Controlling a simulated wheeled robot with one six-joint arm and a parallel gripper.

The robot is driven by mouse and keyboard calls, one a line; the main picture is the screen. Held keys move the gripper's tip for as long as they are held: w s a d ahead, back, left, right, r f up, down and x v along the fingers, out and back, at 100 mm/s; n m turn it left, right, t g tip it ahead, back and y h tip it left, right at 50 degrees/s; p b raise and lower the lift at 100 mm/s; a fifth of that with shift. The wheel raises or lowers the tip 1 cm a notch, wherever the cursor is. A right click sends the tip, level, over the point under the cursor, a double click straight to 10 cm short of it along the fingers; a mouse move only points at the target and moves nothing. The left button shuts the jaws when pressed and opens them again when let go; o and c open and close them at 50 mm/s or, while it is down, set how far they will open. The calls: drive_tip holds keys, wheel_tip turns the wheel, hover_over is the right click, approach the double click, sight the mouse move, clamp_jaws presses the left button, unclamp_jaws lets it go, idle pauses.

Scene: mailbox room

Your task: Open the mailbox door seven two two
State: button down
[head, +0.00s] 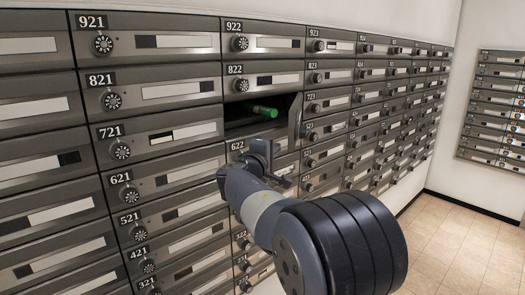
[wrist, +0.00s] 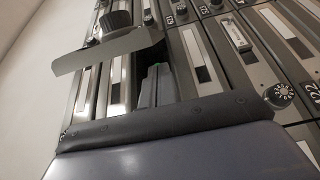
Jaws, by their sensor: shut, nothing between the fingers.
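Mailbox 722 stands open as a dark compartment (head: 240,112) between doors 822 and 622 in the head view; its own label is not seen. Its door (head: 295,120) is swung outward, hinged on the right side. In the wrist view the opened door (wrist: 108,50) shows as a grey plate sticking out at upper left. A green cylinder (head: 264,111) lies inside the compartment. My gripper (head: 268,165) is shut and empty, in front of door 622 just below the opening. I cannot tell whether it touches anything.
Closed doors with round dials surround the opening, including 721 (head: 158,139) on the left and 822 (head: 264,81) above. More mailboxes (head: 495,105) hang on the far right wall. The tiled floor (head: 455,240) at right is clear.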

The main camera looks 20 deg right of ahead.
drive_tip(key=shift+s+d, duration=0.45)
drive_tip(key=shift+d, duration=0.25)
drive_tip(key=shift+d, duration=0.1)
